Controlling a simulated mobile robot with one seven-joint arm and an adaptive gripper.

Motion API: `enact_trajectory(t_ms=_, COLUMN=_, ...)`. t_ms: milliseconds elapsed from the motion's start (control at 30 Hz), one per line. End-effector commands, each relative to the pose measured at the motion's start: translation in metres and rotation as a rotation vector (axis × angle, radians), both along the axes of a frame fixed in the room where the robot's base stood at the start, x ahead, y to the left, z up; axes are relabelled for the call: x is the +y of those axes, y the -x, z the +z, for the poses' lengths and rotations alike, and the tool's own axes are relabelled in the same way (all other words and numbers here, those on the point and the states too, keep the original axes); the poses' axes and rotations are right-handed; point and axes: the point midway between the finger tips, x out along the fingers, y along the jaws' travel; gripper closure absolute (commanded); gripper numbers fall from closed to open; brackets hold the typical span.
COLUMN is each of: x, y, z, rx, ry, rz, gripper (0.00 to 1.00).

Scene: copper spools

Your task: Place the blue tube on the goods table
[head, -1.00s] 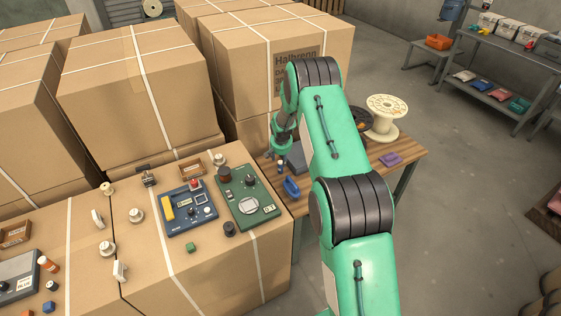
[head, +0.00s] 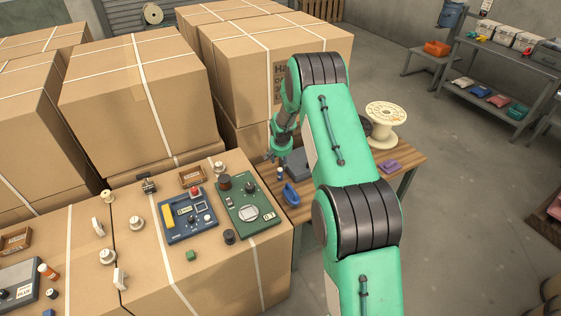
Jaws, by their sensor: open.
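A small upright tube (head: 280,173), with blue and pale parts, stands on the near left end of the wooden table (head: 407,160). It looks like the blue tube, but it is too small to be sure. My gripper (head: 276,157) is just above and behind it, open, with a gap between them. The fingertips are small and partly lost against the table and boxes. My green arm hides the middle of the table.
A blue oval item (head: 291,195) lies close in front of the tube. A grey case (head: 298,162), a purple item (head: 389,167) and a cream spool (head: 385,122) are also on the table. Large cartons (head: 135,85) stand behind left.

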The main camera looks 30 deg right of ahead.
Motion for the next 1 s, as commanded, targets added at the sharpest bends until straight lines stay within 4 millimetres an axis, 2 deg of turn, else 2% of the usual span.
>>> enact_trajectory(t_ms=267, x=0.001, y=0.0, z=0.003, rx=-0.001, ry=0.0, rz=0.002, gripper=0.56)
enact_trajectory(t_ms=467, x=0.01, y=0.003, z=0.032, rx=-0.005, ry=0.005, rz=0.016, gripper=0.56)
enact_trajectory(t_ms=567, x=0.018, y=0.007, z=0.059, rx=-0.01, ry=0.009, rz=0.03, gripper=0.56)
enact_trajectory(t_ms=767, x=0.044, y=0.023, z=0.13, rx=-0.021, ry=0.019, rz=0.069, gripper=0.56)
enact_trajectory(t_ms=1000, x=0.079, y=0.058, z=0.214, rx=-0.032, ry=0.029, rz=0.12, gripper=0.56)
